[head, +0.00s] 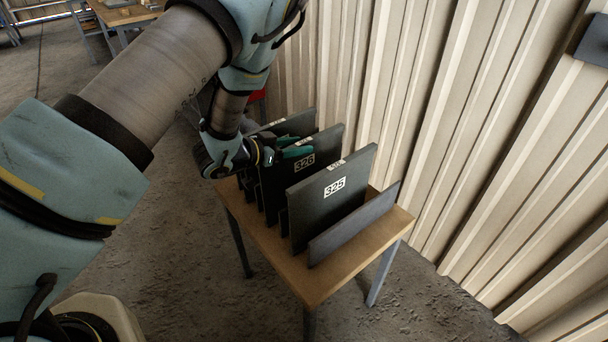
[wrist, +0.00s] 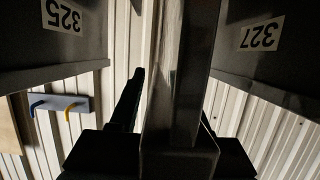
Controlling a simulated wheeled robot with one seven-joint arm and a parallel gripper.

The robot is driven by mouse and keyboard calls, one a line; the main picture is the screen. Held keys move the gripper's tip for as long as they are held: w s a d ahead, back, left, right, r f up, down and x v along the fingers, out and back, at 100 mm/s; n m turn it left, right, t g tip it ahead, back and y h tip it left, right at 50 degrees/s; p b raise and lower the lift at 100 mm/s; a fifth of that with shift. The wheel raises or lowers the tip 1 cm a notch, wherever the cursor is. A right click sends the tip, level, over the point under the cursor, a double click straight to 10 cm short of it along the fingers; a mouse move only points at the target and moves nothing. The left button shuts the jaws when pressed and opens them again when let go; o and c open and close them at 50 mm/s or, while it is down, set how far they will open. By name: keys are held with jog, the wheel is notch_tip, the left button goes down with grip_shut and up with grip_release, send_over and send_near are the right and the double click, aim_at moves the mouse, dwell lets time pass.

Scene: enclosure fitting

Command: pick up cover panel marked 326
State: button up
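The cover panel marked 326 (head: 320,151) is a dark, upright plate standing among other panels on a small wooden table. Its white label shows in the head view. In the wrist view a dark plate, which I take to be this panel, shows edge-on (wrist: 181,70) between the neighbours marked 325 and 327; its own label is hidden there. My gripper (head: 288,147) is at this panel's upper left part, with green-tipped fingers. In the wrist view the fingers (wrist: 170,115) lie on either side of the plate, with a visible gap on the left. The gripper looks open around it.
The panel marked 325 (head: 325,207) stands close in front, and the panel marked 327 (wrist: 225,55) on the other side. A low plain plate (head: 353,224) stands at the front of the table (head: 388,228). A corrugated wall (head: 400,90) rises close behind.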

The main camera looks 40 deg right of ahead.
grip_shut()
dwell(1.0)
jog(key=shift+r, duration=0.15)
